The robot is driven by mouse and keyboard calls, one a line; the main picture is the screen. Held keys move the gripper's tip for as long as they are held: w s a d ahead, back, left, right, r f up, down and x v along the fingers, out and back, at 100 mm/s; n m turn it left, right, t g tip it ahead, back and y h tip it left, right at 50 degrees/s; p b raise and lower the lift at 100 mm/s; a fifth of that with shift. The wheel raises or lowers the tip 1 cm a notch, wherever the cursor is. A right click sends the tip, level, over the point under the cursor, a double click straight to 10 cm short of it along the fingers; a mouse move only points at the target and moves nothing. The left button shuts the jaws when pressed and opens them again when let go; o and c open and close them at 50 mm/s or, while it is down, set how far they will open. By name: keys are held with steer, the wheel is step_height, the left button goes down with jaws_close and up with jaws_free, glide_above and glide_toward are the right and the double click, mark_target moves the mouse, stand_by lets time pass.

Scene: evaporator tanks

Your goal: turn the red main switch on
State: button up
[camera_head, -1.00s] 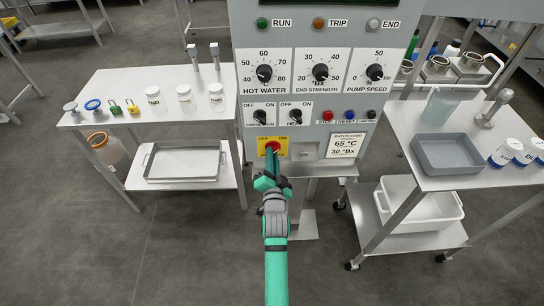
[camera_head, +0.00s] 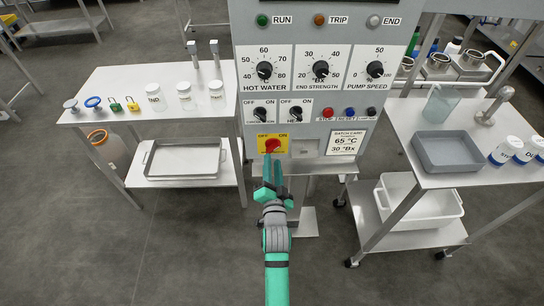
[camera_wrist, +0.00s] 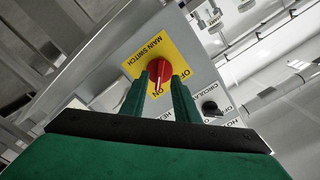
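The red main switch (camera_head: 272,146) sits on a yellow plate (camera_head: 263,150) low on the grey control panel, with OFF printed at left and ON at right. In the wrist view its red knob (camera_wrist: 160,71) shows just beyond my fingertips, and its white mark points toward the word ON. My gripper (camera_head: 272,162) is just below and in front of the switch. In the wrist view the two green fingers of my gripper (camera_wrist: 163,80) are apart, with nothing held between them. The fingers seem clear of the knob, though the exact gap is hard to tell.
Above the switch are the small CIRCULATION knob (camera_head: 260,115) and a second black knob (camera_head: 295,115). A table with jars (camera_head: 125,80) stands at left, a cart with a grey tray (camera_head: 447,152) at right.

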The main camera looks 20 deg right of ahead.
steer(key=v, duration=0.6)
stand_by(0.5)
steer(key=s+a+f+n+g+y, duration=0.1)
steer(key=s+a+f+n, duration=0.3)
steer(key=s, duration=0.5)
steer(key=s+a+f+n+y, duration=0.1)
steer(key=s+a+f+n, duration=0.1)
steer(key=s+a, duration=0.5)
steer(key=s+a+r+n+y, duration=0.1)
steer(key=s+a+r+n, duration=0.1)
steer(key=s, duration=0.7)
steer(key=s+a+r+n+g+y, duration=0.1)
steer(key=s+a+r+n+y, duration=0.1)
steer(key=s, duration=0.8)
steer(key=shift+a+r+n, duration=0.25)
steer(key=shift+a+n, duration=0.3)
steer(key=shift+n, duration=0.65)
steer(key=shift+s+a, duration=0.1)
steer(key=shift+a, duration=0.1)
